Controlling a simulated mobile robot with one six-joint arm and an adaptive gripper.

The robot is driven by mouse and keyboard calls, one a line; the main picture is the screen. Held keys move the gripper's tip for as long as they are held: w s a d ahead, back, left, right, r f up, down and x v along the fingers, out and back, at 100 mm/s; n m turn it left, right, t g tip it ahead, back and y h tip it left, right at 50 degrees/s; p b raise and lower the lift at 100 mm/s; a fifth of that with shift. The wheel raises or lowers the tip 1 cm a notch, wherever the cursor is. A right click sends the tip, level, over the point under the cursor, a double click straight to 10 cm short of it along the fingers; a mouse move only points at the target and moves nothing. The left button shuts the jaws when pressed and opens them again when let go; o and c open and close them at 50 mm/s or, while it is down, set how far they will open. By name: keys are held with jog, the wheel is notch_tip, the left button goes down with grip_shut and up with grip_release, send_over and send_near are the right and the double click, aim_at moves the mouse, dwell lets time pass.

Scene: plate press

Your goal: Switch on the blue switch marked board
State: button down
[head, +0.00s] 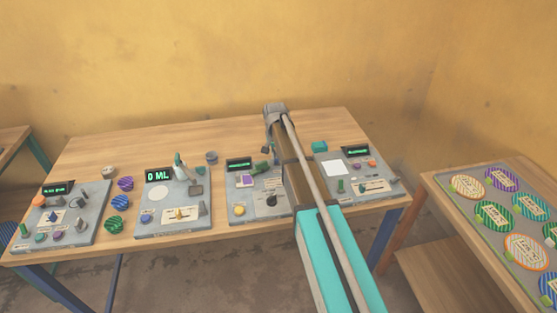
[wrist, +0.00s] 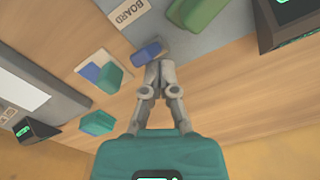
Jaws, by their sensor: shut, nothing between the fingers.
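The BOARD label (wrist: 128,12) is on the edge of a grey panel in the wrist view. A small blue switch (wrist: 150,52) sits beside this label. My gripper (wrist: 158,66) is shut and empty, with its fingertips right at the blue switch's lower edge in that view. I cannot tell whether they touch it. In the head view my arm covers part of the panel (head: 241,212) under it, and the blue switch cannot be made out there.
A larger green piece (wrist: 202,14) lies right of the label. A green block (wrist: 110,78) and a teal block (wrist: 97,122) are to the left. Other panels stand along the wooden table (head: 110,150), one with a 0 ML display (head: 158,175). A tray of striped discs (head: 480,222) is at the right.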

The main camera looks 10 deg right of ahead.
dwell(0.5)
notch_tip(320, 180, up, 7)
jog(key=p, duration=0.7)
dwell(0.4)
dwell(0.4)
jog(key=shift+s, duration=0.15)
jog(key=shift+s, duration=0.4)
jog(key=s+n, duration=0.6)
jog(key=s, duration=2.2)
jog(key=shift+d, duration=0.35)
jog(key=shift+a, duration=0.1)
